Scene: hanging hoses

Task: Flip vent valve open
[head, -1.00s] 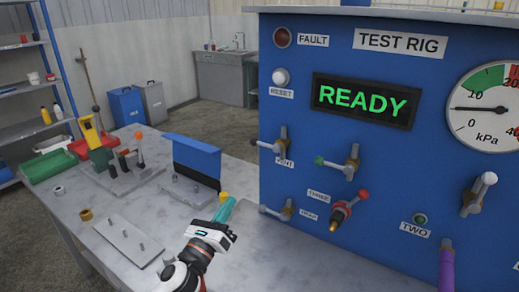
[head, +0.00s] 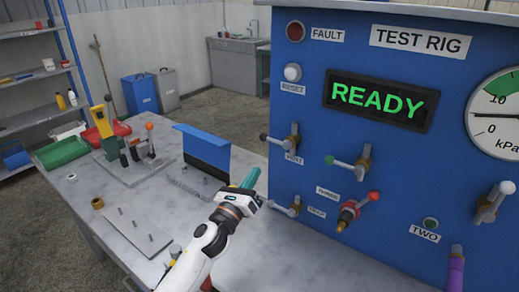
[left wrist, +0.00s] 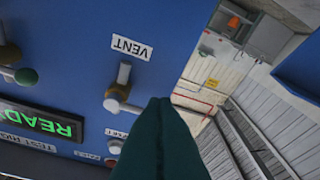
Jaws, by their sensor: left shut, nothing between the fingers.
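The vent valve (head: 293,142) is on the blue test rig panel, above its VENT label (head: 293,159). Its lever points left and ends in a dark tip (head: 264,138). My left gripper (head: 252,177) is shut and empty, with teal fingers, below and left of that tip in the head view. In the left wrist view, which is upside down, the teal fingers (left wrist: 160,110) reach up beside the valve's brass body (left wrist: 116,92) and hide the lever's outer end. I cannot tell whether they touch it. My right gripper is not in view.
The READY display (head: 376,103) is lit green. A green-tipped valve (head: 350,167), a red-tipped valve (head: 350,213) and another small valve (head: 288,209) are close by on the panel. A blue upright plate (head: 203,148) stands on the grey table (head: 90,215) to the left.

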